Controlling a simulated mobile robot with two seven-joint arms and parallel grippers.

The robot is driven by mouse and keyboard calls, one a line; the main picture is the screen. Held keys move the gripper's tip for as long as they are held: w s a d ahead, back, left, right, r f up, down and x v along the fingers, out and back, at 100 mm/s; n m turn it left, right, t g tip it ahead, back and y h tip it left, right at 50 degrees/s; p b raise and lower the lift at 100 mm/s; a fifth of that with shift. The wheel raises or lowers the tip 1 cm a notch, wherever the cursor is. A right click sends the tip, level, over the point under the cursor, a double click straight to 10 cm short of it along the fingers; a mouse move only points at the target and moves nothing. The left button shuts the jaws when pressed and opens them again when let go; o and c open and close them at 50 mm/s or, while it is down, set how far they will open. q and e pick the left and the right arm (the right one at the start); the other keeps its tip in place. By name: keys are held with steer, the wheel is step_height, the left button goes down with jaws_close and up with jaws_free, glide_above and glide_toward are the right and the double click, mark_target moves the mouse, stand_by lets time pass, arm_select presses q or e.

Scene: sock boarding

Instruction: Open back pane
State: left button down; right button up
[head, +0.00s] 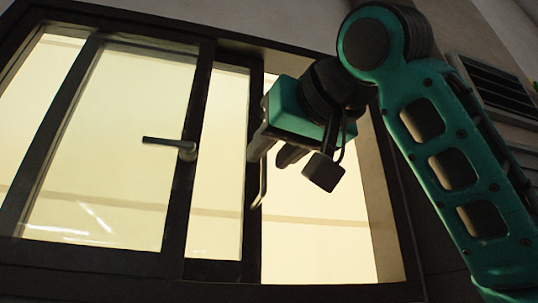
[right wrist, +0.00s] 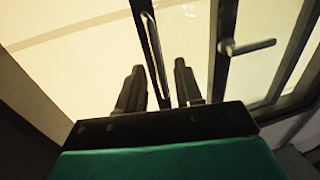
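The back pane (head: 220,160) is a narrow pale glass panel in a dark frame, partly hidden behind the front pane. A thin pale vertical bar handle (head: 263,186) is on its right upright. My right gripper (head: 273,156) is at the upper part of this handle. Whether a finger touches the bar, I cannot tell. My left gripper is not in view.
The front pane (head: 115,140) stands to the left, with a lever handle (head: 172,144) sticking out; it also shows in the right wrist view (right wrist: 245,46). Right of the back pane is a bright opening (head: 320,235) up to the window's dark right jamb. A louvred vent (head: 495,100) is on the right wall.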

steer(key=b+v, duration=0.2)
steer(key=v, duration=0.9)
steer(key=shift+s, duration=0.2)
steer(key=shift+d, duration=0.1)
